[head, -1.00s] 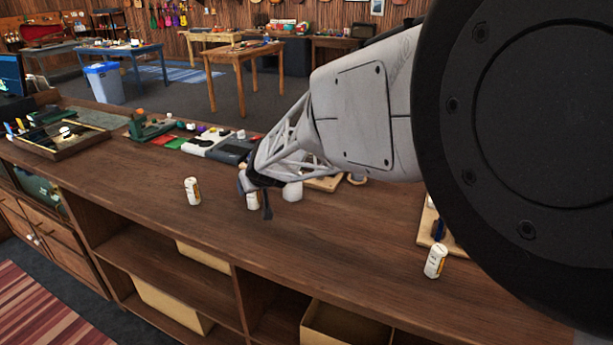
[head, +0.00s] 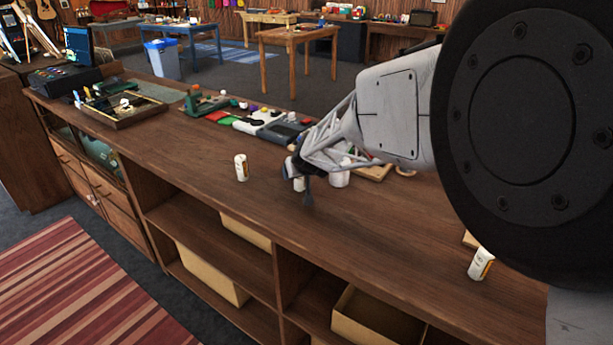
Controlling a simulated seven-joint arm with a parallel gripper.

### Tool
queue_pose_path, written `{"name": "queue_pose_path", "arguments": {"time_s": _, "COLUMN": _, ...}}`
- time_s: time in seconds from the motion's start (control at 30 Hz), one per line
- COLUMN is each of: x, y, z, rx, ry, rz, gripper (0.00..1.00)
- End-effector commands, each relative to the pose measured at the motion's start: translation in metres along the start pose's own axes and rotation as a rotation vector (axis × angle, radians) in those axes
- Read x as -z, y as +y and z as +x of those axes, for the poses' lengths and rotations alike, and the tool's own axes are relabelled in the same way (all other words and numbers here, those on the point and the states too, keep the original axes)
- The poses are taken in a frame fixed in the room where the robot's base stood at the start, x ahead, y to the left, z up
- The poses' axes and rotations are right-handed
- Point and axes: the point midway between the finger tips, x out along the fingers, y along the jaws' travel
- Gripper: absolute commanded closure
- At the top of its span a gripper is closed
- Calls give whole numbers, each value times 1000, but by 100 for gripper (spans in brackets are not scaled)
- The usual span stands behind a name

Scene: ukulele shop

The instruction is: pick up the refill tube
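Several small white tubes with orange-marked labels stand on the long brown counter (head: 215,205), and I cannot tell which one the task means. One tube (head: 241,167) stands upright left of my gripper. A second tube (head: 299,184) is at my gripper (head: 300,186), partly hidden, with a dark finger just to its right. A third tube (head: 481,263) stands near the front edge at the right. My gripper points down close to the counter. Its other finger is mostly hidden, so I cannot see whether the fingers touch the second tube.
A white round container (head: 340,178) stands just right of my gripper. Behind it are a wooden board (head: 376,172) and a dark grey device (head: 283,131). A framed tray (head: 125,112) lies at the far left. Open shelves with boxes (head: 372,320) are below. The counter front is mostly clear.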

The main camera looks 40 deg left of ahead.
Motion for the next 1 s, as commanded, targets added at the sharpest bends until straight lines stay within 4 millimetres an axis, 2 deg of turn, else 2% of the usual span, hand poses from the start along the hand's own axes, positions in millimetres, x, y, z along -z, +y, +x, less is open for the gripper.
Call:
{"name": "queue_pose_path", "arguments": {"time_s": 0.53, "x": 0, "y": 0, "z": 0, "rx": 0, "ry": 0, "rz": -1, "gripper": 32}}
{"name": "queue_pose_path", "arguments": {"time_s": 0.9, "x": 0, "y": 0, "z": 0, "rx": 0, "ry": 0, "rz": -1, "gripper": 86}}
{"name": "queue_pose_path", "arguments": {"time_s": 1.0, "x": 0, "y": 0, "z": 0, "rx": 0, "ry": 0, "rz": -1, "gripper": 86}}
